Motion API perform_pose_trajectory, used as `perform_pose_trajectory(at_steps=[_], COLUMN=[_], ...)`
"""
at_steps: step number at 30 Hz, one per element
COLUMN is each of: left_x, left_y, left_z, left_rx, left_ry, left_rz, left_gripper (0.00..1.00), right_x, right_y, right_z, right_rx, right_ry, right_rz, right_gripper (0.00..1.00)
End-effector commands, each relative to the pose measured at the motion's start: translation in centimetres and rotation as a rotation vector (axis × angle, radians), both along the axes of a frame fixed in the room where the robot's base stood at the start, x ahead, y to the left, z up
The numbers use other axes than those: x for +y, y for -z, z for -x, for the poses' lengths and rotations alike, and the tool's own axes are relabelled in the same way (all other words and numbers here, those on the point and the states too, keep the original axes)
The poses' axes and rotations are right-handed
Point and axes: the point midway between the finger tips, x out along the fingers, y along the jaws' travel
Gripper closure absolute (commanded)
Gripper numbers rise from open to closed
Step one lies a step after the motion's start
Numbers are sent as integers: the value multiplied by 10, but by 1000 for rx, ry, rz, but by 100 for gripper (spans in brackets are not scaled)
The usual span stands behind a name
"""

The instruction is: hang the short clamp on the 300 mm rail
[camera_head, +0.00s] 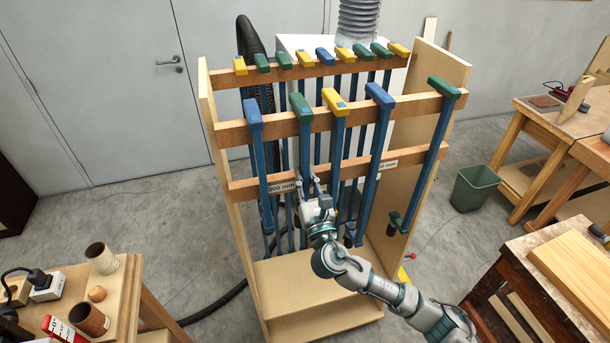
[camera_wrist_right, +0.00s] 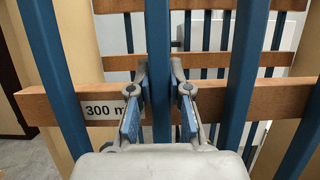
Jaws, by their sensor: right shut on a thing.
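My right gripper (camera_head: 310,187) is in front of the rack at the lower rail. It is shut on the blue bar of a clamp; in the right wrist view the bar (camera_wrist_right: 160,60) passes between the two fingers (camera_wrist_right: 159,103). In the head view this bar appears to belong to the green-headed clamp (camera_head: 301,107), whose head is at the middle rail (camera_head: 275,125). Whether that head rests on the rail I cannot tell. The lower rail (camera_wrist_right: 230,103) carries a label (camera_wrist_right: 104,109) reading 300 mm, partly hidden by a finger. My left gripper is not in view.
Several more heads line the top rail (camera_head: 310,71). Side panels (camera_head: 443,65) bound the rack; a bench (camera_head: 125,300) stands lower left.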

Motion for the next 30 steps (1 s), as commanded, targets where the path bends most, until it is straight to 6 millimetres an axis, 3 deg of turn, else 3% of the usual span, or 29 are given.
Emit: perform_pose_trajectory(at_steps=[2, 3, 6, 17, 30], left_x=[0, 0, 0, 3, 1], left_y=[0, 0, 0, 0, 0], left_z=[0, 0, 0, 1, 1], left_rx=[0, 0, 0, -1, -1], left_ry=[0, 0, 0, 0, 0], left_rz=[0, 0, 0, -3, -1], left_gripper=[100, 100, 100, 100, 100], right_x=[0, 0, 0, -1, -25], right_y=[-2, -2, -1, 3, 34], right_z=[0, 0, 0, 4, 81], right_rx=[-4, -4, -3, 3, 2], right_ry=[0, 0, 0, -1, -1], right_rz=[-1, -1, -1, 0, 0], right_gripper=[100, 75, 53, 53, 53])
